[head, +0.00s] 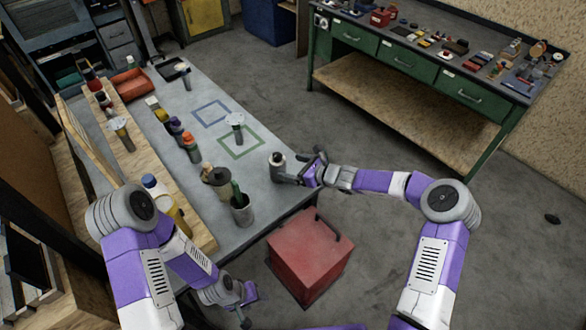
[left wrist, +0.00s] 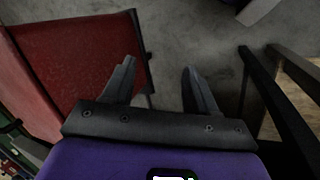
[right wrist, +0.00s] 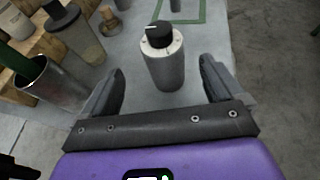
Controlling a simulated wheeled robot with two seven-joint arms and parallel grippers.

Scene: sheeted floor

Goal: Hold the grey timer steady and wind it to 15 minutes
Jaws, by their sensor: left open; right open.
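The grey timer (head: 277,167) stands upright near the right edge of the grey table. In the right wrist view the timer (right wrist: 163,65) is a grey cylinder with a black knob (right wrist: 159,34) on top that bears a white pointer line. My right gripper (head: 296,169) is open, its fingers pointing at the timer. In the right wrist view the open fingers (right wrist: 160,88) lie left and right of its near side, apart from it. My left gripper (head: 246,307) is open and empty, low in front of the table. The left wrist view shows its fingers (left wrist: 158,82) over the floor beside a red box.
The red box (head: 309,256) stands on the floor by the table's front corner. A grey cup (head: 242,211) with a green-handled item and a jar (head: 217,182) stand left of the timer. Green (head: 240,147) and blue (head: 211,112) outlined squares mark the tabletop.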

